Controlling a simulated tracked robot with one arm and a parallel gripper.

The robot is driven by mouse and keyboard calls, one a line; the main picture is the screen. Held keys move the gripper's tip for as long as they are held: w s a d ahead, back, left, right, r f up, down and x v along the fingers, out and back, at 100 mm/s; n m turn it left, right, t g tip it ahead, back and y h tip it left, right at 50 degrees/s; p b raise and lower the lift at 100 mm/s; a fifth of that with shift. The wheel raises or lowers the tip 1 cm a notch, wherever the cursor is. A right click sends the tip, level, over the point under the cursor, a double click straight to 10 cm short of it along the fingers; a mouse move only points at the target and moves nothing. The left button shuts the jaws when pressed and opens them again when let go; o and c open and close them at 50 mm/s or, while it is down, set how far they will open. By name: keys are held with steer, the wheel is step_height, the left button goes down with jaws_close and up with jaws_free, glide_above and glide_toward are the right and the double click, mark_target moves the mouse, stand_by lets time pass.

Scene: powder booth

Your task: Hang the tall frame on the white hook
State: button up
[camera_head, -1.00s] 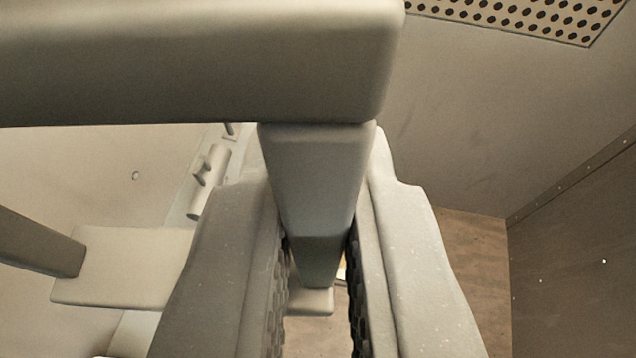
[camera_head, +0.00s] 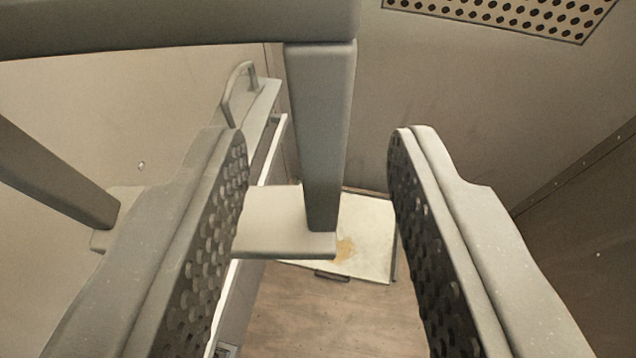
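A grey frame with a thick top bar, two side posts and a flat bottom plate fills the upper left; I take it for the tall frame (camera_head: 322,110). Its right post stands between the fingertips of my gripper (camera_head: 317,150), with a clear gap on both sides. My gripper is open and does not appear to touch the post. The frame's top bar runs out of the picture at the upper left, so what bears it is hidden. I cannot make out the white hook in this view.
A grey part with a curved handle (camera_head: 236,92) stands behind the frame, on the left. A pale stained panel (camera_head: 370,235) with a dark edge lies low behind it, above brown floor (camera_head: 320,310). A perforated panel (camera_head: 500,14) is at the top right. Plain walls close in.

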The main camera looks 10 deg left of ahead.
steer(key=b+v, duration=0.1)
steer(key=v, duration=1)
steer(key=s+d+r+m+t+h+b, duration=0.1)
steer(key=s+d+r+m+h+b, duration=0.3)
steer(key=r+b, duration=0.5)
steer(key=s+a+r+n+t+y+b, duration=0.1)
steer(key=s+a+r+b, duration=0.5)
steer(key=s, duration=0.5)
step_height(320, 180, up, 2)
steer(key=shift+a+r+n, duration=0.1)
steer(key=shift+a+n, duration=0.2)
steer(key=shift+a, duration=0.15)
steer(key=shift+o, duration=0.2)
